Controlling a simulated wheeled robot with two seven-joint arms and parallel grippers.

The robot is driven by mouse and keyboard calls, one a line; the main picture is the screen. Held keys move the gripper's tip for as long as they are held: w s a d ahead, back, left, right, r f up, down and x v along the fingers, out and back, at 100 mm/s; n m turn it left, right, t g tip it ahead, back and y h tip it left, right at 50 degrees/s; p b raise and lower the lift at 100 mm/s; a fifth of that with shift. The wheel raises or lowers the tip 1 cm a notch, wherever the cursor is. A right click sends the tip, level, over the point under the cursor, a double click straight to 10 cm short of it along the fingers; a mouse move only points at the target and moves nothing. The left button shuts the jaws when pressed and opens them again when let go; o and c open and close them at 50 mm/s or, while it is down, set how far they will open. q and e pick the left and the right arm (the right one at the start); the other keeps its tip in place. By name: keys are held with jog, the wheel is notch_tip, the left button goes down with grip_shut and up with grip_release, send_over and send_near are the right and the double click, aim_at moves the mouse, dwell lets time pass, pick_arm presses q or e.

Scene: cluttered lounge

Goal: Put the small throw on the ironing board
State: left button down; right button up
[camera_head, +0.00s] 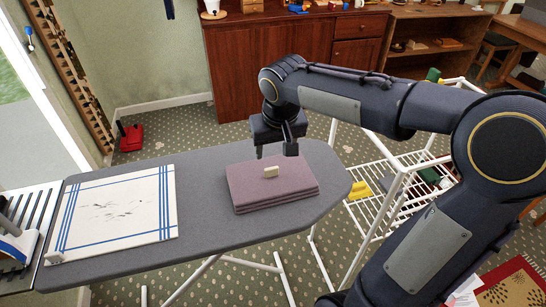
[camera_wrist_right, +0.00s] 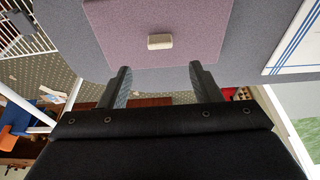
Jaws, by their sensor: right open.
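The small throw (camera_head: 245,185), a folded mauve cloth with a cream block-like tab (camera_head: 270,171) on top, lies flat on the right part of the grey ironing board (camera_head: 215,237). My right gripper (camera_head: 275,151) is open and empty, above the throw's far edge and apart from it. In the right wrist view, the throw (camera_wrist_right: 195,35) and its tab (camera_wrist_right: 160,41) show beyond the two spread fingers (camera_wrist_right: 160,70). The throw's underside is hidden. My left gripper is not in view.
A white blue-striped cloth (camera_head: 112,213) lies on the board's left part. A white wire rack (camera_head: 392,180) with items stands right of the board. A red-brown cabinet (camera_head: 240,60) stands behind. Carpet (camera_head: 180,135) is open between cabinet and board.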

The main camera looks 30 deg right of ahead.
jog(key=s+a+f+t+y, duration=0.1)
jog(key=s+a+f+y, duration=0.1)
jog(key=s, duration=0.7)
jog(key=s+a+f+n+t+y, duration=0.1)
jog(key=s+a, duration=0.3)
jog(key=s, duration=0.6)
jog(key=shift+s+a+f+y, duration=0.2)
jog(key=shift+a+f+y, duration=0.25)
jog(key=shift+y, duration=0.35)
jog(key=shift+d, duration=0.1)
jog(key=shift+r, duration=0.15)
